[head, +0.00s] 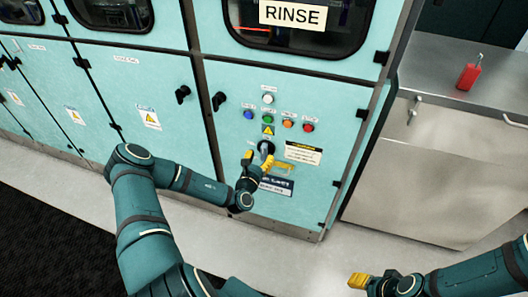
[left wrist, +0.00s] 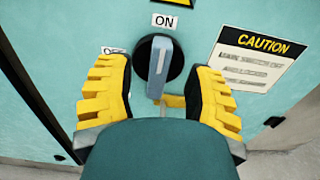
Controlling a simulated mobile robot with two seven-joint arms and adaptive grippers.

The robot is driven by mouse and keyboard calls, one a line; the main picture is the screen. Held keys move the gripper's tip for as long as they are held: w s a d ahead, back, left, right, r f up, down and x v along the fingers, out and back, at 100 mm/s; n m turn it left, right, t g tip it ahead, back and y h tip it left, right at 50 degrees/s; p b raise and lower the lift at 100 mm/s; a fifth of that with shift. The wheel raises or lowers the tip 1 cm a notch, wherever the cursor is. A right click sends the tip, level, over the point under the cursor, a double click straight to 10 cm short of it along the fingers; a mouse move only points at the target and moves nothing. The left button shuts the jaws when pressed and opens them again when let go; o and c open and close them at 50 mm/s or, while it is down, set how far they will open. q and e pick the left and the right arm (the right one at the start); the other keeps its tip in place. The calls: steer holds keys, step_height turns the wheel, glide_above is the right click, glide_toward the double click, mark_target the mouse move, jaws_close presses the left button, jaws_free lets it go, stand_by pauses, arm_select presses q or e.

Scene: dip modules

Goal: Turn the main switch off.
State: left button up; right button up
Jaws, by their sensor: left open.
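The main switch (head: 266,147) is a round black knob with a grey handle on the turquoise panel under the RINSE window. In the left wrist view the switch handle (left wrist: 160,58) stands upright, pointing at the ON label (left wrist: 165,21). The OFF label (left wrist: 112,50) is to its left, partly hidden by a finger. My left gripper (head: 259,161) is open in front of the switch. In the left wrist view its yellow fingers (left wrist: 161,76) stand on both sides of the handle, with gaps showing. My right gripper (head: 360,281) is low at the right, away from the panel; its opening is unclear.
Blue, green, white, orange and red buttons (head: 308,127) sit above the switch. A caution sign (left wrist: 258,58) is to its right. Black door handles (head: 219,101) stick out at the left. A steel counter (head: 437,70) with a red object (head: 467,77) stands at the right.

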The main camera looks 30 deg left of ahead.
mark_target(263, 152)
arm_select(q)
steer(key=shift+b+x, duration=0.4)
steer(key=shift+x, duration=1.75)
jaws_close()
